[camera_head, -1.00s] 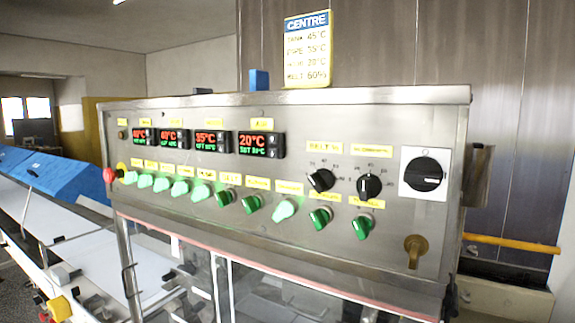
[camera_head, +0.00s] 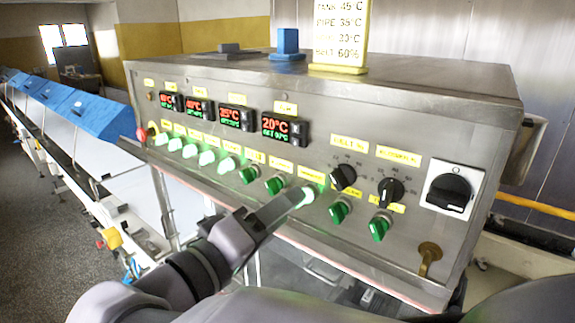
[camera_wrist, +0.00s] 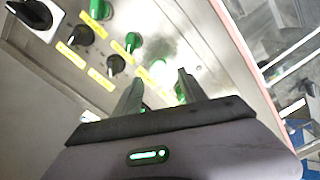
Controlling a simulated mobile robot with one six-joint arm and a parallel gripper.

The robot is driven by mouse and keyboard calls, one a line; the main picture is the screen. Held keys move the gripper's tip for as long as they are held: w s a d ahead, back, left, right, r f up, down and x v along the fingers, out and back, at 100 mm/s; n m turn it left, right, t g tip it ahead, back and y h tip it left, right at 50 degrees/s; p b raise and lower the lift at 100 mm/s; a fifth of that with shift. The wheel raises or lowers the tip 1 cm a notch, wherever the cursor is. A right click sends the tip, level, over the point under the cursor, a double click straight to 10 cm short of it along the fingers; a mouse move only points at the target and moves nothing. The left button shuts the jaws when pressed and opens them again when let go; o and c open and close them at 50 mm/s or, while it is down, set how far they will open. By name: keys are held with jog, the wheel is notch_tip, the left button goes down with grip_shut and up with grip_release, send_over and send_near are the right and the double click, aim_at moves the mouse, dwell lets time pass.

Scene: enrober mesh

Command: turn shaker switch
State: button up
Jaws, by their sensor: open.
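A row of green rotary switches runs along the steel control panel (camera_head: 330,225); their small yellow labels are too blurred to read, so I cannot tell which is marked shaker. My gripper (camera_head: 298,196) is open at a brightly lit green switch (camera_head: 308,195) right of the row's middle. In the wrist view my gripper (camera_wrist: 158,78) has its two fingers spread toward the panel, with a green glow around them. The fingers partly hide that switch, and I cannot tell whether they touch it. Two unlit green switches (camera_head: 339,211) (camera_head: 380,227) sit to its right.
Two black knobs (camera_head: 343,177) (camera_head: 390,191) sit above the right switches. A big black rotary switch (camera_head: 450,192) and a brass key-like handle (camera_head: 429,258) are farther right. Red-and-green displays (camera_head: 284,129) line the upper panel. A red button (camera_head: 142,134) is at the left end.

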jog(key=shift+x, duration=1.55)
grip_shut()
jog(key=shift+n+p, duration=0.3)
jog(key=shift+p, duration=0.05)
jog(key=shift+f+n+p, duration=0.15)
jog(key=shift+n+p, duration=5.1)
jog(key=shift+n, duration=0.35)
